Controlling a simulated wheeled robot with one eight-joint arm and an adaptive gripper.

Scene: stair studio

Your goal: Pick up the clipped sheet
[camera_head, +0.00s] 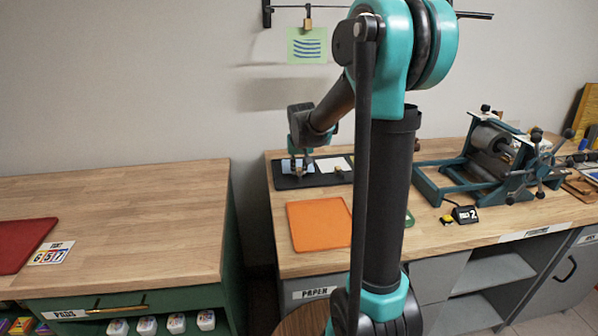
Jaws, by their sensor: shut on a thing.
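My gripper (299,172) is at the dark tray (284,183) on the right-hand counter, fingers pointing down. It is shut on the clipped sheet (288,167), a small pale bluish sheet at the tray's left side. A small brass-coloured bit shows between the fingertips. The fingers hide part of the sheet, and I cannot tell whether it is clear of the tray. A green sheet (307,53) with dark blue wavy lines hangs on the wall from a brass clip (308,22).
A white sheet (334,164) lies at the tray's right. An orange mat (320,224) lies in front. A teal roller press (492,158) and a small black block marked 2 (465,214) stand right. The left counter (140,212) is mostly bare, with a gap between counters.

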